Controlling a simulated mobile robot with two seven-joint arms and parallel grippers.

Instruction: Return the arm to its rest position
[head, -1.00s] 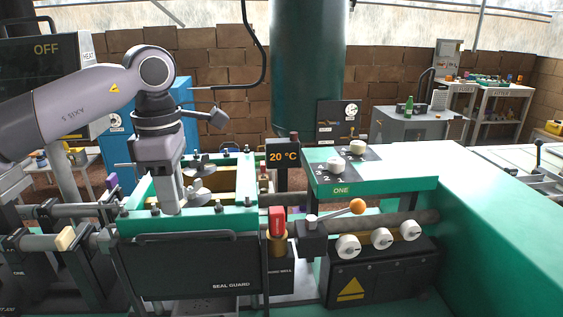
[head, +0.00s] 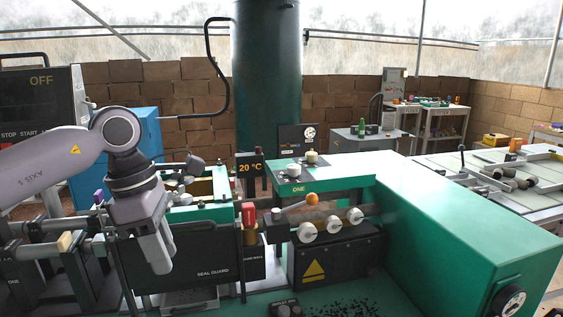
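My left gripper (head: 158,254) hangs from the grey arm at the left of the head view. It points down in front of the black SEAL GUARD panel (head: 205,262) and hides the panel's left part. Nothing shows held in it. Its fingers look close together, but the angle does not show whether they are open or shut. My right gripper is not in view.
The green machine body (head: 450,215) fills the right side. An orange-knobbed lever (head: 312,199) and white knobs (head: 333,224) sit right of the red-topped piece (head: 248,213). Rails (head: 30,252) lie at left. Black bits are scattered on the green surface (head: 385,290) in front.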

